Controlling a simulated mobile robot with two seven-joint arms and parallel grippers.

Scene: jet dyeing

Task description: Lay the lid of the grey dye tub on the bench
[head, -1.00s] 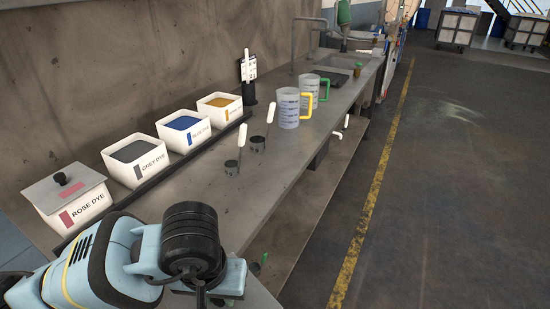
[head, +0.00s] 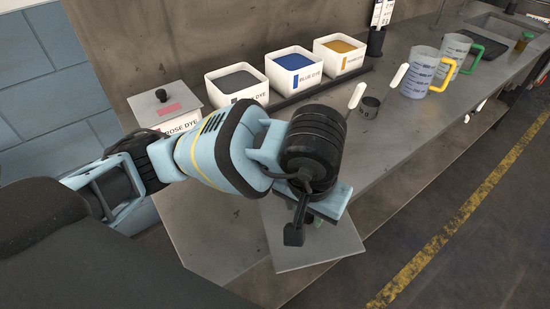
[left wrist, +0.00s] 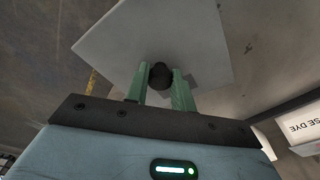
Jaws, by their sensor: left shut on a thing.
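The lid (head: 322,247) is a flat grey square plate at the front edge of the bench (head: 225,235). My left gripper (head: 312,215) is above it, shut on its dark knob. The left wrist view shows the knob (left wrist: 160,76) between the green fingers, with the plate (left wrist: 155,35) beyond it. I cannot tell whether the plate touches the bench. The grey dye tub (head: 238,82) stands open at the back of the bench, showing grey powder; my arm partly covers its front. My right gripper is not in view.
The rose dye tub (head: 165,108) has its lid on. The open blue dye tub (head: 294,70) and an orange-yellow dye tub (head: 340,55) stand to the right of the grey one.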

